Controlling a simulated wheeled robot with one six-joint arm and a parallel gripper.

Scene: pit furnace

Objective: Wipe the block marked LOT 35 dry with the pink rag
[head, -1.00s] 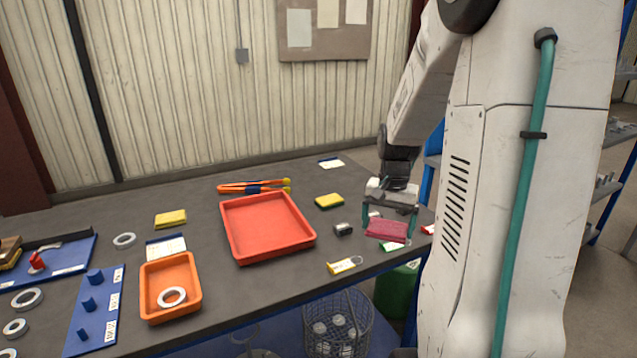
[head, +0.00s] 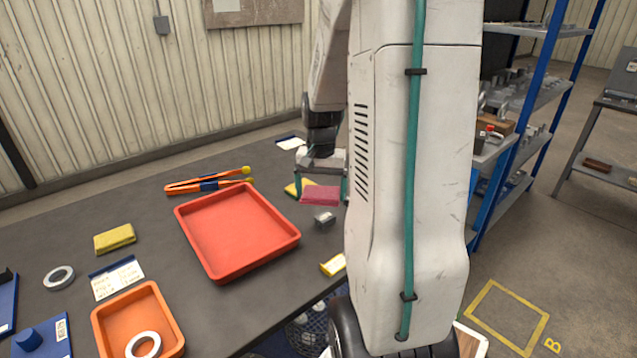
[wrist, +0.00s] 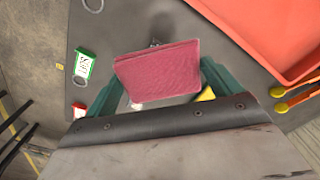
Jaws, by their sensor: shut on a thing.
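My gripper (head: 321,188) is shut on the folded pink rag (head: 320,196) and holds it above the grey table. The rag also shows between the green fingers in the wrist view (wrist: 158,72). A small grey metal block (head: 325,217) sits on the table just in front of and below the rag in the head view. The rag appears apart from it. I cannot read any LOT mark on the block. In the wrist view the rag hides most of what lies beneath it.
A red tray (head: 288,240) stands left of the block. Orange tongs (head: 210,184) lie behind the tray. A yellow-green sponge (head: 296,188) is partly behind the rag. A yellow tag (head: 333,264) lies near the front edge. A green tag (wrist: 85,64) shows in the wrist view.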

